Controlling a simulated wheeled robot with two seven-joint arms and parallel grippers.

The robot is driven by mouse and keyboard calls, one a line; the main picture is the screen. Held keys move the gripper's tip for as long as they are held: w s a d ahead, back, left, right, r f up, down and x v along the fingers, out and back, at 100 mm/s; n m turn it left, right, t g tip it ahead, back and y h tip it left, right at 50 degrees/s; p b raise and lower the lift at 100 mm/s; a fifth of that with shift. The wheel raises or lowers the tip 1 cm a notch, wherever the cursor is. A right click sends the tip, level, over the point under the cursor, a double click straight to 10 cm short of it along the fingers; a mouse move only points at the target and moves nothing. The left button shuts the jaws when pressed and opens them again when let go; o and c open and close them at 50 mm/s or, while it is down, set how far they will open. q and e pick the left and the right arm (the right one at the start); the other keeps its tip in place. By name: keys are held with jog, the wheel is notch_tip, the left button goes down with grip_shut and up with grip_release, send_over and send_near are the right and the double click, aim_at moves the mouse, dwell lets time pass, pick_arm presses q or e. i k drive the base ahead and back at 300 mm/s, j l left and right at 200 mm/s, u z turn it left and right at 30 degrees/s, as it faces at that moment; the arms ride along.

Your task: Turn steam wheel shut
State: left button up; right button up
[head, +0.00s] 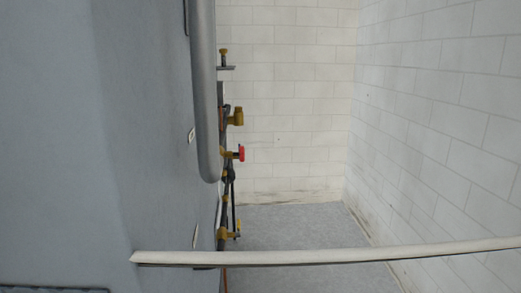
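A small red valve wheel (241,153), the only wheel I can make out, is seen nearly edge-on in the head view. It sits on a brass fitting on the pipework (228,172) at the right side of the large grey machine. How far it is turned cannot be told. Neither of my grippers shows in this view.
The grey machine (80,140) fills the left, with a thick grey pipe (205,90) along its edge. Brass valves (236,117) sit above and below the wheel. A long pale bar (330,254) crosses low in front. Grey floor (290,222) lies open before white block walls (440,100).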

aim_at(241, 154)
jog(key=i+l, duration=0.2)
jog(key=l, duration=0.2)
jog(key=i+l+u, duration=0.1)
jog(key=i+l, duration=0.15)
jog(key=l, duration=0.2)
jog(key=i+l, duration=0.2)
jog(key=l, duration=0.25)
jog(key=i+l+u, duration=0.15)
jog(key=l, duration=0.25)
jog(key=i+l, duration=0.2)
jog(key=l, duration=0.25)
jog(key=i+l+u, duration=0.1)
jog(key=l, duration=0.4)
jog(key=i+l, duration=0.25)
jog(key=l, duration=0.2)
jog(key=i+l+u, duration=0.1)
jog(key=l, duration=0.35)
jog(key=i, duration=0.05)
